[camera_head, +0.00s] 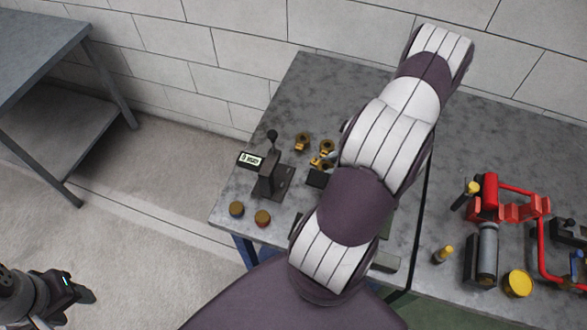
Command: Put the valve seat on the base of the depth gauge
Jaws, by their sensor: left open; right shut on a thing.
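The depth gauge (270,172) stands upright near the table's left end, with a small display on its left, a dark knob on top and a dark flat base (287,182). I see no part resting on the bare part of this base. Small brass parts (302,142) stand behind and right of it; I cannot tell which, if any, is the valve seat. Two round brass-coloured pieces (236,209) (263,217) lie in front of it. My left gripper (86,296) is open, low over the floor, well away from the table. My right arm crosses the table and hides its own gripper.
The grey table (310,85) carries a red pump assembly (490,198), a yellow round part (517,283) and a small brass fitting (443,254) on the right. A grey side table (40,45) stands at the far left. The table's back left area is clear.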

